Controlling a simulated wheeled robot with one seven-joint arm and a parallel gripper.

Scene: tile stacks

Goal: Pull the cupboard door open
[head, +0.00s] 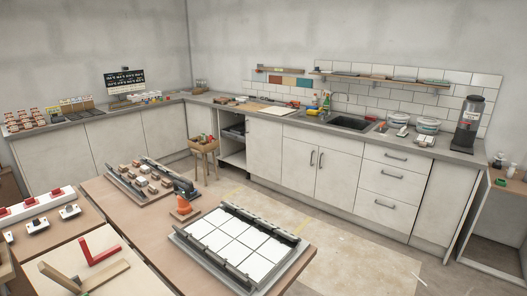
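Pale cupboard fronts run under the counter along the back wall. Two cupboard doors (299,165) (337,172) below the sink are shut, with upright dark handles (312,158) (321,160) side by side at their meeting edges. Left of them is another pale door (265,148), with a dark handle (247,128) near its left edge; it looks shut. Left of that, an open cupboard bay (232,150) shows shelves inside. Which door the task means cannot be told. My gripper is not in view.
A worktable (140,221) with a tray of white tiles (185,235) stands in front. A stool (207,147) holding a box stands near the open bay. Drawers (390,182) are right of the sink doors. Floor (285,205) between worktable and cupboards is mostly clear.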

